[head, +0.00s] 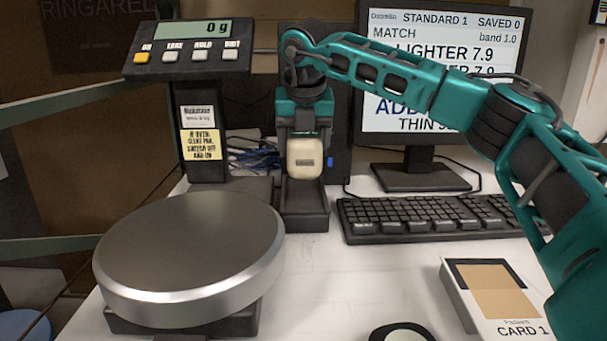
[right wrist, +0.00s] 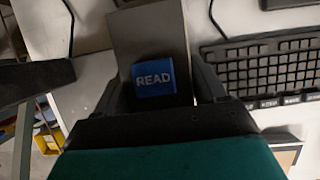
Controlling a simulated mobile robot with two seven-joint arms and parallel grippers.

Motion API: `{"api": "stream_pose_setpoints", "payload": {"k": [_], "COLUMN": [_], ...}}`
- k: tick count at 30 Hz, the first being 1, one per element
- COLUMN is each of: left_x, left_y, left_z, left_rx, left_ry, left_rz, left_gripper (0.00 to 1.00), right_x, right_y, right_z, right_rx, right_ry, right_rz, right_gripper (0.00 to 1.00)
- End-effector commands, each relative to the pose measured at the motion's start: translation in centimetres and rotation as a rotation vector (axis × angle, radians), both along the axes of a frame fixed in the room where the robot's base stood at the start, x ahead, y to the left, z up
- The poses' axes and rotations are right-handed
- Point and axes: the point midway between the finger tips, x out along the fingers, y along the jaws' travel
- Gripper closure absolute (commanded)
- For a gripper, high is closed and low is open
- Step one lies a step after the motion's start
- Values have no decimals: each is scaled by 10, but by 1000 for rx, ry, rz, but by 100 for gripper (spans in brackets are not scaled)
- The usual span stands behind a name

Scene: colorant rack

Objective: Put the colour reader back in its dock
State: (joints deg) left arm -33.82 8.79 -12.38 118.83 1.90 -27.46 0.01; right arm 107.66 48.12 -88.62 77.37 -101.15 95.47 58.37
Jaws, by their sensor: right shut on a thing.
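The colour reader (head: 304,158) is a cream, rounded block in the head view. My right gripper (head: 304,135) comes down from above and is shut on it, with a dark finger on either side. The dark dock (head: 304,212) stands on the table directly below, and the reader's lower end is at its upper part. I cannot tell whether the reader touches the dock. In the right wrist view a blue READ button (right wrist: 153,78) shows between the fingers of my right gripper (right wrist: 158,88). My left gripper is not in view.
A scale with a round pan (head: 190,245) is left of the dock, its display (head: 190,33) behind on a post. A keyboard (head: 425,215) and monitor (head: 435,90) stand to the right. A card box (head: 492,292) is at front right. Loose cables lie behind the dock.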

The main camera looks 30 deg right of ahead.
Motion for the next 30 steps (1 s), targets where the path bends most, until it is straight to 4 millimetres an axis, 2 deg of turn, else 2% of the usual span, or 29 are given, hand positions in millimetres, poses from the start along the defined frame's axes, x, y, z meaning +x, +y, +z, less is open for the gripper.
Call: {"api": "stream_pose_setpoints", "payload": {"k": [7, 15, 26, 27, 30], "left_x": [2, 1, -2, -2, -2], "left_y": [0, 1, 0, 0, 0], "left_z": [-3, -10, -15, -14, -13], "left_rx": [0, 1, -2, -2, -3], "left_ry": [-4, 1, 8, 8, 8], "left_rz": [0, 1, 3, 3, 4], "left_gripper": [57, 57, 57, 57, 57], "right_x": [0, 0, 1, 0, 0], "right_y": [0, 0, 0, 0, 0], "right_z": [-15, -50, -54, -54, -54], "right_rx": [0, 1, 1, 0, 0], "right_ry": [-5, -4, -5, -1, -1], "right_rz": [0, -1, -1, -1, -1], "right_gripper": [97, 97, 97, 26, 16]}}
